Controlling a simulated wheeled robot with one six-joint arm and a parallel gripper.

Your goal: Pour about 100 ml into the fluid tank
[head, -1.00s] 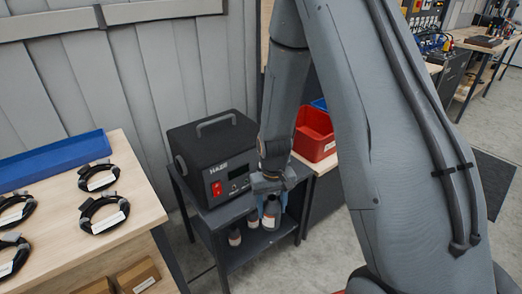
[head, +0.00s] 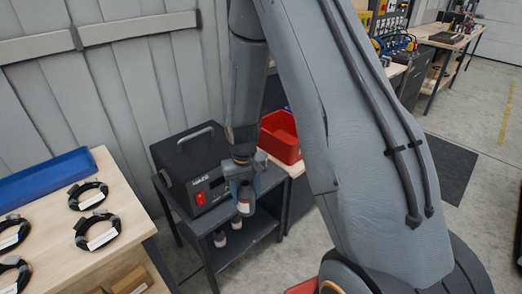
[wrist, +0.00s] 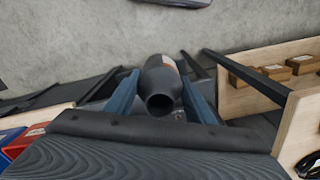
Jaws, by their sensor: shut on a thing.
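My gripper (head: 244,184) is shut on a dark bottle (head: 245,206) with a pale label and an orange band. It holds the bottle near the front right of a black machine (head: 187,163) with a handle, a red switch and a small display. The wrist view shows the bottle (wrist: 162,88) between my two blue fingers, its dark round end toward the camera. The bottle looks about upright in the head view. I cannot make out the fluid tank or its opening.
The machine stands on a dark two-level stand (head: 228,200). Two similar bottles (head: 219,238) (head: 236,222) stand on its lower shelf. A red bin (head: 281,138) is behind to the right. A wooden table (head: 122,215) at left holds cable coils and a blue tray (head: 45,176).

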